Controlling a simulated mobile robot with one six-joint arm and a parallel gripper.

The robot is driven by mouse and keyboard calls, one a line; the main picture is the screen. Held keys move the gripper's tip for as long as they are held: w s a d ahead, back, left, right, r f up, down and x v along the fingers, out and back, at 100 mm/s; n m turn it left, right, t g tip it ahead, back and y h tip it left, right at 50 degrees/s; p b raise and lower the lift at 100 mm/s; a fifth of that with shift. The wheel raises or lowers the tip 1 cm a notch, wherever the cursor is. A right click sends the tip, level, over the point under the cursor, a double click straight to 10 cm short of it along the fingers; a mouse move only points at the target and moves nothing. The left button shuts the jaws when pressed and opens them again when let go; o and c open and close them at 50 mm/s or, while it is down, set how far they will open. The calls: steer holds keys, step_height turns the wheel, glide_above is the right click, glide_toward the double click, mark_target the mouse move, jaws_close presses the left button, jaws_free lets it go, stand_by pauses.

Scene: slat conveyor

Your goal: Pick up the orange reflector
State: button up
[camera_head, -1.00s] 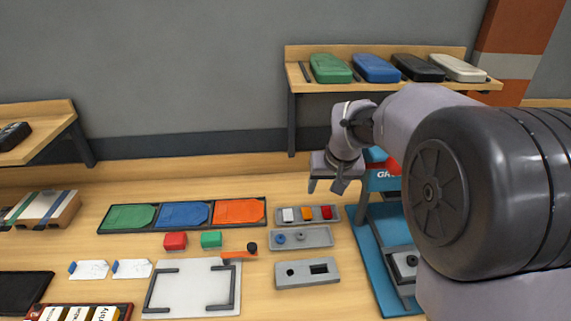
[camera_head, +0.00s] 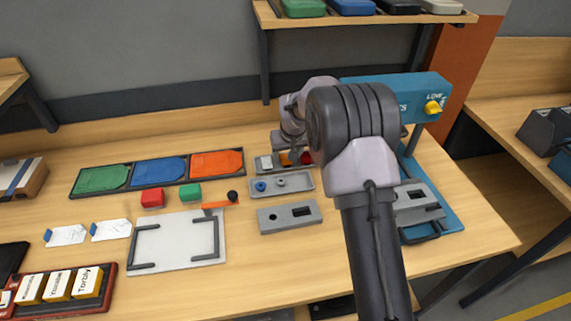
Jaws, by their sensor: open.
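The orange reflector (camera_head: 285,159) sits in a small grey tray (camera_head: 258,166) at the back of the bench, between a white reflector (camera_head: 266,162) and a red one (camera_head: 306,156). It is partly covered by my gripper. My gripper (camera_head: 286,150) is open and low at the tray, right by the orange reflector. My arm hides much of the gripper and the tray's right end. I cannot tell whether the fingers touch the reflector.
A grey tray with round parts (camera_head: 298,185) and a grey slotted block (camera_head: 290,217) lie in front. A blue press (camera_head: 405,92) stands close on the right. Red (camera_head: 153,198) and green (camera_head: 190,193) blocks lie left. Bare bench shows at the front.

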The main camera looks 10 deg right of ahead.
mark_target(285, 161)
steer(key=x, duration=0.2)
steer(key=shift+w+f, duration=0.1)
steer(key=shift+f, duration=0.25)
steer(key=shift+r, duration=0.1)
jaws_close()
